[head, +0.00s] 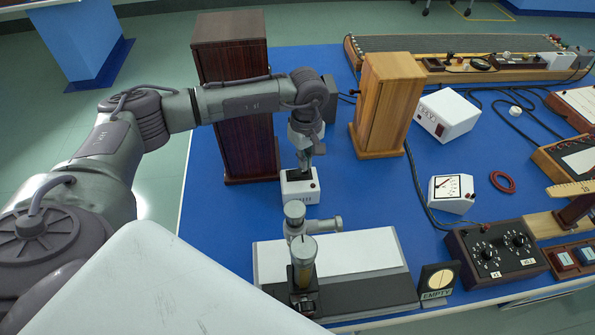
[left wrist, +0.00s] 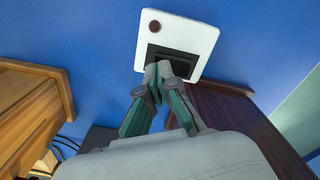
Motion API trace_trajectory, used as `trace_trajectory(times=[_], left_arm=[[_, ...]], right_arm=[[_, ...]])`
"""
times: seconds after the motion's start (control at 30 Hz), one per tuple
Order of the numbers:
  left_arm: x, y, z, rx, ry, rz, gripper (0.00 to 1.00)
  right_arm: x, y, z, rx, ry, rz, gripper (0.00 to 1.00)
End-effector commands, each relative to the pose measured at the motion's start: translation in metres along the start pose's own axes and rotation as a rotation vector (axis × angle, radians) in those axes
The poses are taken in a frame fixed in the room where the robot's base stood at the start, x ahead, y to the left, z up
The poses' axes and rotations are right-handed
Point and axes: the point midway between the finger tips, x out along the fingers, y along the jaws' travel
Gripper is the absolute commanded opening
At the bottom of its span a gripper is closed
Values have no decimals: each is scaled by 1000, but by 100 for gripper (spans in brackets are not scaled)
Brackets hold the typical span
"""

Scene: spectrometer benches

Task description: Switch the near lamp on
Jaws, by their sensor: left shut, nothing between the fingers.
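A small white switch box (head: 299,196) stands on the blue bench top, in front of a tall dark wooden housing (head: 232,48). In the left wrist view the white box (left wrist: 195,36) shows a dark red round spot and a black switch (left wrist: 172,56). My left gripper (head: 304,168) points down at the box; its shut, empty fingertips (left wrist: 158,72) overlap the edge of the black switch. I cannot tell whether they touch it. Which way the switch is set is hidden. No lamp glow can be made out.
A light wooden housing (head: 388,105) stands right of my gripper. An instrument with upright cylinders (head: 303,262) stands nearer on a white-topped base (head: 365,255). A white box with a red switch (head: 448,115), a meter (head: 451,193) and a dark dial box (head: 496,250) lie to the right.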

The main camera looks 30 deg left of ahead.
Motion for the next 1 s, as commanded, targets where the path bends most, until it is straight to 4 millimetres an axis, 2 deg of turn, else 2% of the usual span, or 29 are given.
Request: trace_trajectory(times=[1.0], left_arm=[[16,0,0,0,0,0,0]], right_arm=[[14,-3,0,0,1,-3,40]])
